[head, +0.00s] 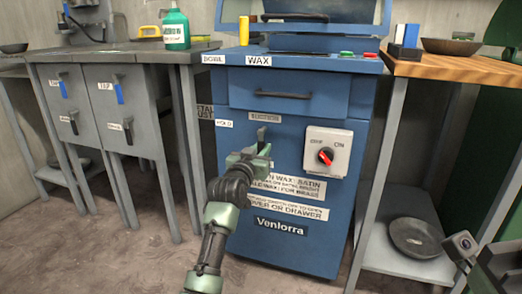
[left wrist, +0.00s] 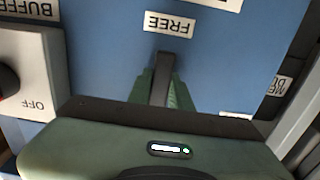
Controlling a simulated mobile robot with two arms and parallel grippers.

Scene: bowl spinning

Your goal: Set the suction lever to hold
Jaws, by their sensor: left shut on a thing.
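The suction lever (left wrist: 162,78) is a dark upright bar on the front of the blue cabinet (head: 270,215). In the left wrist view its end points at a white FREE label (left wrist: 169,24). My left gripper (head: 262,143) is at the cabinet front, and its green fingers (left wrist: 161,92) are shut on the lever from both sides. In the head view the gripper hides most of the lever. The HOLD label (head: 224,123) is to the left of the gripper, apart from it. My right gripper's fingers are not seen.
A white switch box (head: 328,152) with a red and black knob is right of the gripper. A drawer handle (head: 279,94) is above. A grey bench (head: 110,55) stands left and a wooden-topped table (head: 450,68) right. A dark bowl (head: 417,238) lies on the right table's lower shelf.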

